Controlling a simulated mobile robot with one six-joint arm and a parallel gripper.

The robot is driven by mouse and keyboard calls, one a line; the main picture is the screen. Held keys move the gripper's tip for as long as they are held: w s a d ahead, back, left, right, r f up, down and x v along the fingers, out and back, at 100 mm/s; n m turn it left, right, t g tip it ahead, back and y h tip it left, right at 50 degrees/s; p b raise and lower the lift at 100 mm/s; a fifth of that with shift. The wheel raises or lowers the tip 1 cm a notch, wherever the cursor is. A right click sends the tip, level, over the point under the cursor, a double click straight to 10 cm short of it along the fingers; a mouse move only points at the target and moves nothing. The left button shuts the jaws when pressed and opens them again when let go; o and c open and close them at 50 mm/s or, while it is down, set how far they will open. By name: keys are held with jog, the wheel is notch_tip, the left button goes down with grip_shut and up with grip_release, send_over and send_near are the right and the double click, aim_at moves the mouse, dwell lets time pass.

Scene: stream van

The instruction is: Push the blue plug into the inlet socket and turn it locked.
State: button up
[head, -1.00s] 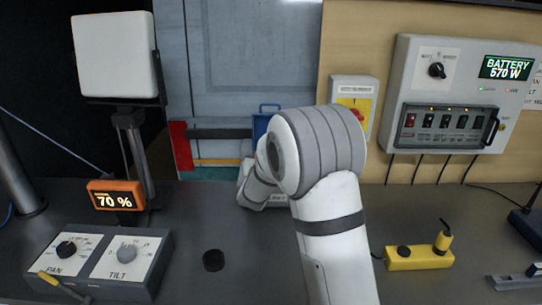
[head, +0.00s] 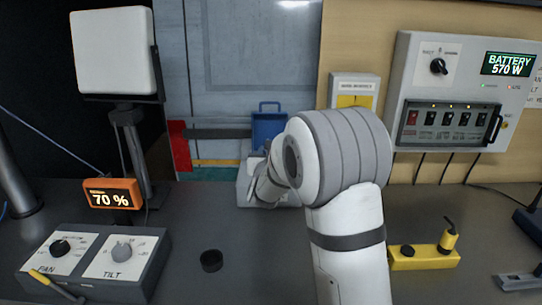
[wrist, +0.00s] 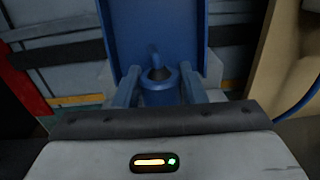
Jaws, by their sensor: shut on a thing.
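The blue plug (wrist: 160,92) is a short blue cylinder with a dark top, seen in the wrist view. My gripper (wrist: 159,76) is shut on it, with one finger at each side. The inlet's blue lid (head: 268,122) stands raised at the back in the head view. It also fills the upper middle of the wrist view (wrist: 165,25), just beyond the plug. The pale inlet box (head: 243,185) sits below the lid. My arm hides the plug in the head view. The socket mouth is hidden, so I cannot tell how far the plug is in.
A yellow-faced isolator (head: 356,90) and the battery panel (head: 447,75) are on the wall at right. A black puck (head: 211,261), pan/tilt box (head: 95,262) and yellow tool block (head: 423,257) are on the bench. The bench between box and puck is clear.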

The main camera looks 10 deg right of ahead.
jog(key=shift+n+y+b, duration=0.5)
jog(key=shift+y+b, duration=0.4)
jog(key=shift+b, duration=1.95)
jog(key=shift+t+y+b, duration=0.3)
jog(key=shift+y+b, duration=0.1)
jog(key=shift+b, duration=1.1)
jog(key=o, duration=1.1)
jog(key=shift+s, duration=0.1)
jog(key=s, duration=0.7)
jog(key=shift+s+a, duration=0.35)
jog(key=shift+a, duration=0.05)
jog(key=shift+p, duration=0.3)
